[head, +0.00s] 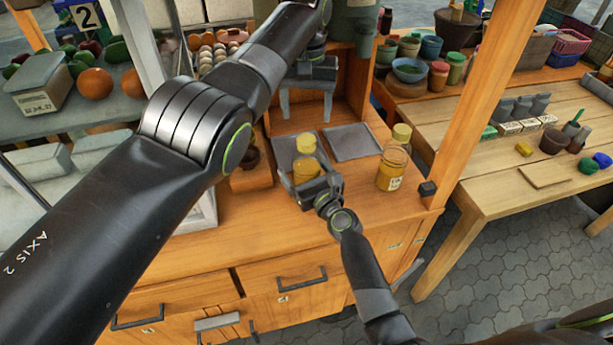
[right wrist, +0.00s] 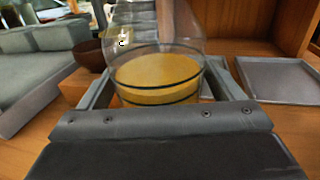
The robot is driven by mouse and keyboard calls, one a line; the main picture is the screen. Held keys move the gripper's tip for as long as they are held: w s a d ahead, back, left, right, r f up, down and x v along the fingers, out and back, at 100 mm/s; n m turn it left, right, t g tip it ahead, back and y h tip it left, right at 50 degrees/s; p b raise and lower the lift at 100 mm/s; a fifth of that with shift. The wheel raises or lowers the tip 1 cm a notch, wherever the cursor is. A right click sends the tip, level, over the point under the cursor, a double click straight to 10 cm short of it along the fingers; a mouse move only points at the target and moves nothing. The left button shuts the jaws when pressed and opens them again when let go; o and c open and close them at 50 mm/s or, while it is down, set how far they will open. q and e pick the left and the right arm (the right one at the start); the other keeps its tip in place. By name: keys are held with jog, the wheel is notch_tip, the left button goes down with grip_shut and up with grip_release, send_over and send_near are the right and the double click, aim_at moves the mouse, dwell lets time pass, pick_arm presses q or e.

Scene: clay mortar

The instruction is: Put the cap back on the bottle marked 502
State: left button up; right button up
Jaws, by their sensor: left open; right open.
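A glass bottle with amber contents (head: 305,169) stands on the counter, with a yellow, cap-like top (head: 306,143) above it in the head view. I cannot tell if that is seated. My right gripper (head: 304,184) is open, its fingers on either side of this bottle, which also shows in the right wrist view (right wrist: 158,78). A second amber bottle (head: 391,172) stands to the right, with a pale label too small to read and a yellow cap (head: 402,132) at its top. I cannot tell which is marked 502. My left gripper (head: 307,103) is open and empty above the counter's back.
Two flat grey trays lie behind the bottles, one at the right (head: 352,143) and one at the left (head: 281,150). A dark bowl (right wrist: 90,55) sits on a wooden block to the left. An orange post (head: 485,85) rises at the counter's right. The counter front is clear.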

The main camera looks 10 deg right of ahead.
pick_arm(q)
jog(key=shift+f+b, duration=0.55)
jog(key=shift+b, duration=0.05)
pick_arm(e)
jog(key=v, duration=1.5)
jog(key=shift+s+d+f, duration=0.1)
jog(key=shift+s+d, duration=0.05)
jog(key=shift+s, duration=0.25)
pick_arm(q)
jog(key=shift+f, duration=0.1)
pick_arm(e)
jog(key=shift+v, duration=0.75)
